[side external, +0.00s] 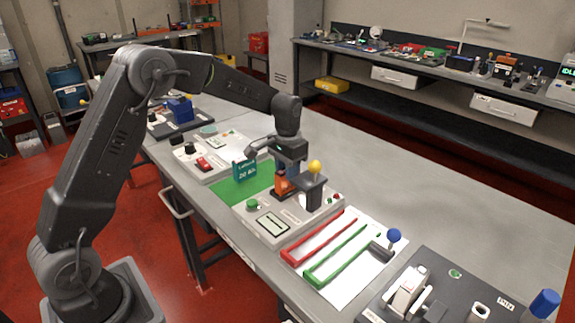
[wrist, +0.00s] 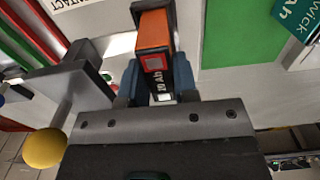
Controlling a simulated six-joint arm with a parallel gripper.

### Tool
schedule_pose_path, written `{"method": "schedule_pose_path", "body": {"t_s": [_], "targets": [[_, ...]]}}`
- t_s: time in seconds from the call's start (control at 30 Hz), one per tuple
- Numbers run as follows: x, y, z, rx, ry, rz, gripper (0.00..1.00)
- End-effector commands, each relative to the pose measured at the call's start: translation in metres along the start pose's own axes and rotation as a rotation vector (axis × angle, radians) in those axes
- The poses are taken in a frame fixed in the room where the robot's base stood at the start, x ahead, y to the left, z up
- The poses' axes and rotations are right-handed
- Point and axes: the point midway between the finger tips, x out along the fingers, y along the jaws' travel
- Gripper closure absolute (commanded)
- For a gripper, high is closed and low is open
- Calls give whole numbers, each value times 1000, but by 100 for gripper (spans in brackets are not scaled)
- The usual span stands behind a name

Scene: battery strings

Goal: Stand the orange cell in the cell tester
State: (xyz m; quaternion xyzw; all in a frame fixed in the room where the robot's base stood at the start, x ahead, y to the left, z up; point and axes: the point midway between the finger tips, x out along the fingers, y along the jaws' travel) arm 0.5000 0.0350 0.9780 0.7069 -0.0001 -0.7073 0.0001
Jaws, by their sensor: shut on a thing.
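The orange cell (side external: 281,186) is upright in the side view, low over the grey cell tester (side external: 268,231), beside its dark post with a yellow ball-ended lever (side external: 314,167). My gripper (side external: 284,174) is shut on it from above. A dark bracket (wrist: 148,5) is right by the cell's far end. The cell's base is hidden, so I cannot tell whether it rests in the tester.
Red (side external: 314,240) and green (side external: 335,256) strips lie on a white sheet to the right. The yellow ball (wrist: 44,148) and its lever are close to my gripper. The back of the bench is clear.

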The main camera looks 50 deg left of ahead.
Motion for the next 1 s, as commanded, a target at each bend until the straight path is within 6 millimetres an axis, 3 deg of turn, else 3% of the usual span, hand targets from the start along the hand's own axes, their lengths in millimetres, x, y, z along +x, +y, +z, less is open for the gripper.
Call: {"method": "schedule_pose_path", "body": {"t_s": [0.9,0.93,1.0], "targets": [[4,0,0,0,1,0,96],[4,0,0,0,2,0,71],[4,0,0,0,1,0,64]]}}
